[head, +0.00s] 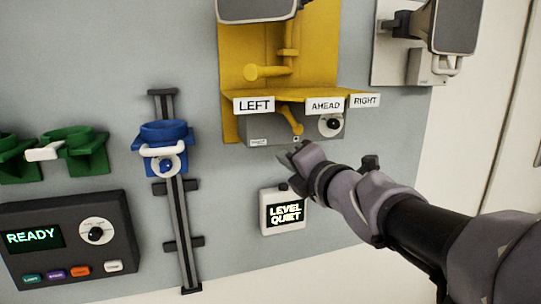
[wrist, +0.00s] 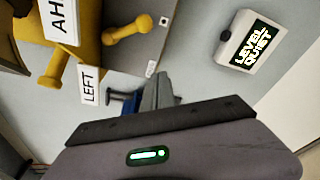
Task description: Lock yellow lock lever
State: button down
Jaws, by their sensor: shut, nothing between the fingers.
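The yellow lock lever (head: 291,118) hangs at a slant from under the yellow shelf (head: 300,94), in front of a grey box (head: 268,130), with a rounded knob at its lower end. In the wrist view the lever (wrist: 128,29) shows at the upper left, with a round knob at each end. My gripper (head: 288,156) is shut and empty, just below the grey box and the lever, apart from the lever. In the wrist view my gripper (wrist: 161,88) points up toward the wall, below the lever.
Labels LEFT (head: 254,105), AHEAD (head: 324,105) and RIGHT (head: 365,100) are on the shelf's front. A dial (head: 330,124) sits right of the lever. A LEVEL QUIET display (head: 284,211) is below my gripper. A blue holder (head: 165,140) on a rail stands left; wall between is clear.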

jog(key=v, duration=0.3)
jog(key=shift+s, duration=0.2)
jog(key=shift+a, duration=0.1)
